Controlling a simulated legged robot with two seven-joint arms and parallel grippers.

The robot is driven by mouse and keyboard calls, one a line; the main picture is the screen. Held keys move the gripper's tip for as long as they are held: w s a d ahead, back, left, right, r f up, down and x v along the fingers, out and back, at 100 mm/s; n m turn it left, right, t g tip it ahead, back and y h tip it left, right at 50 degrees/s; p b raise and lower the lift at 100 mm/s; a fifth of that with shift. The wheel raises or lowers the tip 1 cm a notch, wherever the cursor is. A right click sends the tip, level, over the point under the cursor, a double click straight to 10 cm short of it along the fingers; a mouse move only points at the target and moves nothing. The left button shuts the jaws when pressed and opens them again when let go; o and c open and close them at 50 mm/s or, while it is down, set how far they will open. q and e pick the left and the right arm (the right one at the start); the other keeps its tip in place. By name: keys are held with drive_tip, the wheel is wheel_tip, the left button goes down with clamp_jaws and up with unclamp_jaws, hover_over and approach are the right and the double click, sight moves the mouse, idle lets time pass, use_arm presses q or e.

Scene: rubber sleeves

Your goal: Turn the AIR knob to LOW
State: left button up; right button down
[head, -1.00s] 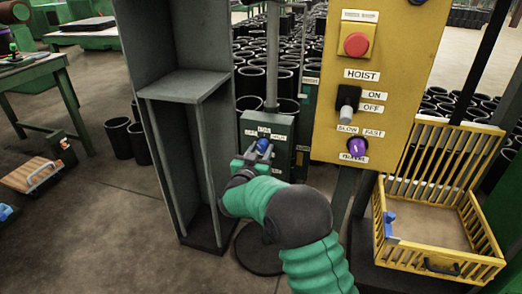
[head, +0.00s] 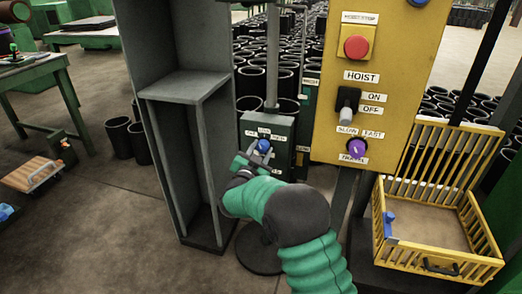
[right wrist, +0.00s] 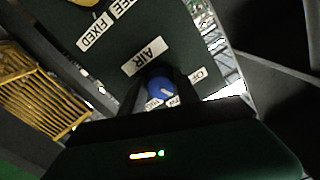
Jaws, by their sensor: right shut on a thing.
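The blue AIR knob (head: 264,146) sits on the front of a dark green control box (head: 282,162) at the middle of the head view. Small white labels surround it, too small to read surely. My right gripper (head: 260,155) is at the knob, shut on it. In the right wrist view the knob (right wrist: 159,87) shows between the two dark fingers of my right gripper (right wrist: 160,93), just below the AIR label (right wrist: 144,56). A pale pointer line shows on the knob; the labels beyond it are partly hidden by the gripper. My left gripper is not in view.
A yellow hoist panel (head: 337,77) with a red button, a black switch and a purple knob stands at the right. A grey open cabinet (head: 185,87) stands close at the left. A yellow slatted crate (head: 440,262) is at the lower right.

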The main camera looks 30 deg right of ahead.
drive_tip(key=shift+f+m, duration=0.1)
drive_tip(key=shift+m, duration=1.9)
drive_tip(key=shift+b, duration=0.3)
drive_tip(key=c, duration=0.9)
unclamp_jaws()
drive_tip(key=shift+s+a, duration=0.15)
drive_tip(key=shift+a, duration=0.1)
drive_tip(key=p+v, duration=0.6)
drive_tip(key=v, duration=1)
drive_tip(key=shift+s, duration=0.15)
drive_tip(key=shift+a, duration=0.1)
